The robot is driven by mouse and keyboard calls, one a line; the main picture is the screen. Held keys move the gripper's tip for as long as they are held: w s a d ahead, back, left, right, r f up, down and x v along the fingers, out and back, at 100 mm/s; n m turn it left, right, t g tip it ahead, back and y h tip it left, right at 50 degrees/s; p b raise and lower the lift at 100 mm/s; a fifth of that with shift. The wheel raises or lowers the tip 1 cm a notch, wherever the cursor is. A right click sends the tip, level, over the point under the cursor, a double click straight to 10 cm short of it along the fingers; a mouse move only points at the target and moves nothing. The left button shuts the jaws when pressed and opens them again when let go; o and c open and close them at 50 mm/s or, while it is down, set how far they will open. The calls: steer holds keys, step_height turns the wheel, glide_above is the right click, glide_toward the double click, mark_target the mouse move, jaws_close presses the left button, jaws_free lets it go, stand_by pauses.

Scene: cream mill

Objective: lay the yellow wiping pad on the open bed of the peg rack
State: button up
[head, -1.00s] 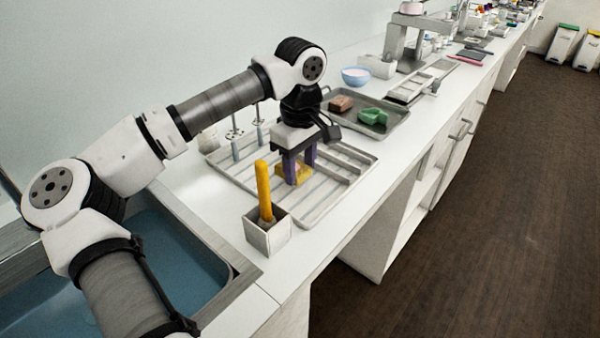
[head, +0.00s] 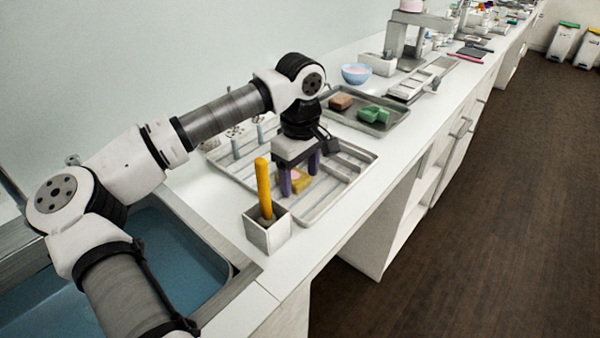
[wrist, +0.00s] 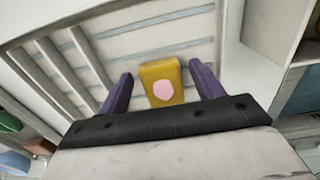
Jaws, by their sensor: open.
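The yellow wiping pad (head: 302,182) has a pink patch on its face. It lies on the slatted open bed of the grey peg rack (head: 350,163), toward the front middle, and looks slightly tilted. In the wrist view the pad (wrist: 158,72) sits between the two purple fingers of my gripper (wrist: 160,69), with a gap on each side. The rack's pale slats (wrist: 150,28) run behind it. In the head view my gripper (head: 299,183) points down over the bed, open, its fingers partly covering the pad.
A square holder (head: 266,236) with an upright orange-yellow handle (head: 264,188) stands close in front of the rack. A tray (head: 400,118) with a brown block and a green piece lies behind. A blue bowl (head: 356,74) is farther back. A sink basin (head: 170,255) is at left.

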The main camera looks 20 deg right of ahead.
mark_target(300, 178)
step_height(300, 178, up, 12)
steer(key=shift+r+b, duration=0.2)
steer(key=shift+b, duration=0.15)
stand_by(0.6)
